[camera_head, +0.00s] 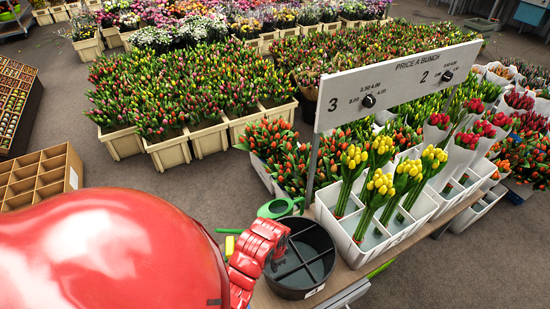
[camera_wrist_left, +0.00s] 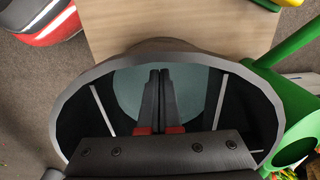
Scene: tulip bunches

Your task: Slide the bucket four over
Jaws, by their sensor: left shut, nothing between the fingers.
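A dark round bucket (camera_head: 301,292) with inner dividers and pale water stands at the front of the wooden bench. In the head view the red left arm ends at the bucket's left side, and the fingertips are mostly hidden. My right gripper is not in view.
A green watering can (camera_head: 278,208) stands close behind the bucket. A white divided crate (camera_head: 340,240) with yellow tulips is to its right. A price board (camera_head: 395,82) stands on a post behind. The bench top (camera_head: 345,275) has a narrow bare strip between bucket and crate.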

